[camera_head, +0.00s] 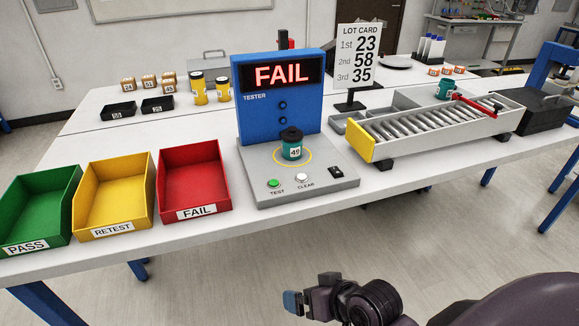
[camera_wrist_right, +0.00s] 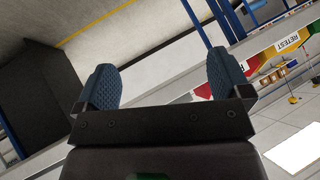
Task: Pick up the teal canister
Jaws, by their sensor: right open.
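A teal canister (camera_head: 292,152) with a black lid and a white number label stands upright on the tester's (camera_head: 281,75) base, inside a yellow ring. The tester's display reads FAIL in red. A second teal canister (camera_head: 445,91) is at the far end of the roller conveyor (camera_head: 422,127), near a red bar. My right gripper (camera_head: 309,296) is low in front of the table, well apart from both canisters. In the wrist view its two blue fingers (camera_wrist_right: 163,85) are spread with nothing between them. My left gripper is not in view.
Green PASS (camera_head: 38,210), yellow RETEST (camera_head: 113,198) and red FAIL (camera_head: 193,186) bins line the front left of the table. A lot card (camera_head: 357,56) reading 23, 58, 35 stands behind the conveyor. Yellow canisters (camera_head: 198,88) and small boxes (camera_head: 149,83) stand farther back.

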